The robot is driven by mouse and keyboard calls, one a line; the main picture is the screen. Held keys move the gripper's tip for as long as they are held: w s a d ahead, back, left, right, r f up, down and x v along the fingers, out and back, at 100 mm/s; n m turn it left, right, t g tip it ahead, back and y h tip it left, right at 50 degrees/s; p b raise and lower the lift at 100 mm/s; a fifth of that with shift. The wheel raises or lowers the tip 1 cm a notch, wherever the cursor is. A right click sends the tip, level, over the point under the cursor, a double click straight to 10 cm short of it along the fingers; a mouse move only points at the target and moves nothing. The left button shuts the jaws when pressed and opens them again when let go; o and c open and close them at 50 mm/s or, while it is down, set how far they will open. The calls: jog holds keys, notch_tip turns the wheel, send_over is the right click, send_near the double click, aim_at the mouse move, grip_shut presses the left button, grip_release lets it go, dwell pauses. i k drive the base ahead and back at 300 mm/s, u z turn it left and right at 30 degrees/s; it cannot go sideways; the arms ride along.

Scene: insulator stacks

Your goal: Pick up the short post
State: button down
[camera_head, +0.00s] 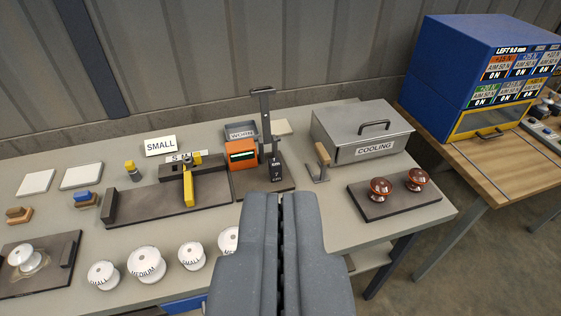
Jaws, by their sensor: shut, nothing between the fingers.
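No thing in view is marked as the short post, and I cannot tell which one it is. White round insulators stand in a row at the table's front: a small one (103,275), a medium one (146,264), another small one (192,256) and one (229,240) partly hidden by my gripper. Two brown-red insulators (381,189) (417,179) stand on a dark tray (400,204) at the right. A short yellow-topped piece (133,171) stands left of the measuring fixture. My gripper (281,196) is shut and empty, in front of the dark weight stand.
A fixture with a yellow arm (189,186) and an orange gauge (241,153) with a tall column (265,125) stand mid-table. A grey COOLING box (350,140) is behind right. A white insulator (27,259) sits on a dark plate at left. A blue cabinet (440,60) stands right.

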aim_at(275, 164)
jog(key=u, duration=0.05)
jog(key=k, duration=1.2)
jog(key=z, duration=0.55)
jog(key=i, duration=2.3)
jog(key=u, duration=0.5)
